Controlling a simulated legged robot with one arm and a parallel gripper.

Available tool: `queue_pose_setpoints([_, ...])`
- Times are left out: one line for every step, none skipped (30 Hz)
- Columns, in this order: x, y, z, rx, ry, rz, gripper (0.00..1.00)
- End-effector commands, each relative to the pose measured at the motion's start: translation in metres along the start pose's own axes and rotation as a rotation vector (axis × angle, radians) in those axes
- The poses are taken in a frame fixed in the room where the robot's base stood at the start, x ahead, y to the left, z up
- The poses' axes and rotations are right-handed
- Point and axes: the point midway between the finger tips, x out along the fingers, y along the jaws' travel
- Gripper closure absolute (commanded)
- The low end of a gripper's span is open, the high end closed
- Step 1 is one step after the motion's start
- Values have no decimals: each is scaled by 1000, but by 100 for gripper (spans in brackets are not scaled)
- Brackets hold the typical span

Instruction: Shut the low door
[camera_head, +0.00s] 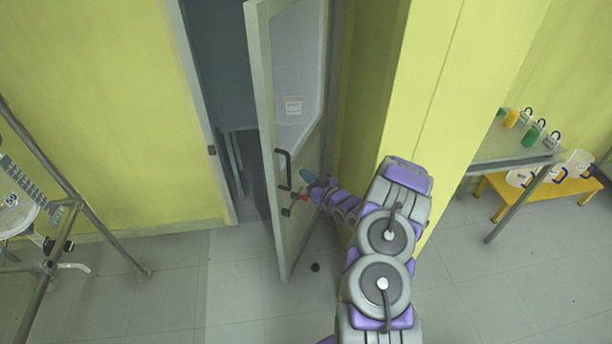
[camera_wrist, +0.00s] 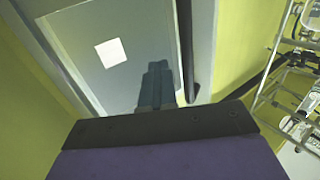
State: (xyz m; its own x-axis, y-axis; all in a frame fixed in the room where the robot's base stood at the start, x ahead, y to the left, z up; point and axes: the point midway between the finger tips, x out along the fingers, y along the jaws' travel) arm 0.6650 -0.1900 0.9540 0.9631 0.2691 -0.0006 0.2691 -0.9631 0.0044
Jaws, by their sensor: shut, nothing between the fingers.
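The door (camera_head: 297,110) is a grey-framed panel with a pale window and a small white label, standing ajar from its frame in the yellow wall. A dark bar handle (camera_head: 283,168) is on its near edge. My gripper (camera_head: 307,176) is shut and empty, close to the door's right-hand face at about handle height; I cannot tell whether it touches. In the wrist view my gripper (camera_wrist: 157,85) is in front of the door panel (camera_wrist: 120,65), with the white label to its left and a dark upright edge to its right. My arm hides part of the wall behind it.
The dark doorway (camera_head: 228,90) is open left of the door. A yellow pillar (camera_head: 425,95) stands right behind my arm. A metal-framed glass reactor (camera_head: 35,215) is at left. A table (camera_head: 505,150) with bottles is at right. Grey floor (camera_head: 235,290) is free in front.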

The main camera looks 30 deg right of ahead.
Motion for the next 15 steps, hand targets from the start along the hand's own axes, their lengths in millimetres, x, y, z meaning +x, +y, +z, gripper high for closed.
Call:
queue_pose_setpoints([0,0,0,0,0,0,100])
queue_pose_setpoints([0,0,0,0,0,0,100])
queue_pose_setpoints([0,0,0,0,0,0,97])
queue_pose_setpoints([0,0,0,0,0,0,94])
queue_pose_setpoints([0,0,0,0,0,0,91])
queue_pose_setpoints([0,-1,0,-1,0,0,87])
queue_pose_setpoints([0,-1,0,-1,0,0,84])
queue_pose_setpoints([0,-2,0,-2,-1,0,81])
queue_pose_setpoints([1,-2,0,-2,-1,0,78])
queue_pose_setpoints([1,-3,-1,-2,-1,0,75])
queue_pose_setpoints([1,-3,-1,-2,-1,0,72])
queue_pose_setpoints([1,-3,-1,-3,-1,0,68])
queue_pose_setpoints([1,-3,-1,-2,-1,0,65])
queue_pose_setpoints([1,-3,-1,-2,-1,0,63])
queue_pose_setpoints([1,-2,0,-2,-1,0,63])
